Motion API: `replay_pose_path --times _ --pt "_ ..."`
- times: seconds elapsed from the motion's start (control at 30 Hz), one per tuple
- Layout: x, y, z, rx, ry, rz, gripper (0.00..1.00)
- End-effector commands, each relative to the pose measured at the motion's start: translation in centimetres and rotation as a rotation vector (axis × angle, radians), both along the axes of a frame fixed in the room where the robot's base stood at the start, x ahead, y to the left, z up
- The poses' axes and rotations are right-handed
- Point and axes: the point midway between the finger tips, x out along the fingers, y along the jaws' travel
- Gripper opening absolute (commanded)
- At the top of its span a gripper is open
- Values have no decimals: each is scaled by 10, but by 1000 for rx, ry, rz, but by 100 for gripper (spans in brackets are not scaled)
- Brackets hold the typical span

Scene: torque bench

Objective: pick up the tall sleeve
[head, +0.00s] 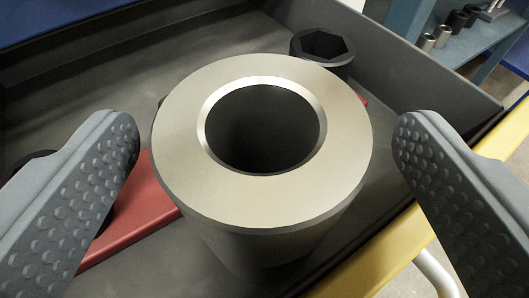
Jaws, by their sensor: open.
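The tall sleeve (345,165) is a thick metal cylinder with a round bore and a bright bevelled rim. It stands upright in the middle of the head view, in a dark grey tray (420,72). My gripper (265,150) is open, with one studded finger on each side of the sleeve. A gap shows between each finger and the sleeve, wider on the right than on the left. The sleeve's foot is mostly hidden by its own top.
A black hex socket (322,46) stands just behind the sleeve. A red flat piece (135,215) lies under or behind it. The tray wall and a yellow edge (385,255) run along the right. A blue shelf (470,45) holds several small sockets at the back right.

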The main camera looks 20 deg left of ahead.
Motion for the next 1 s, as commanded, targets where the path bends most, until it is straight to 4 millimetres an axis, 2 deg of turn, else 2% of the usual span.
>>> replay_pose_path --times 0.1,0.27,0.53,0.57,0.83,1.0 --pt "14 7 -10 -1 1 2 83" --pt "32 13 -14 -1 0 1 83" --pt "35 14 -14 0 2 2 83" --pt "35 14 -14 0 2 2 77" --pt "35 14 -14 0 2 2 2" --pt "35 14 -13 0 0 1 0"
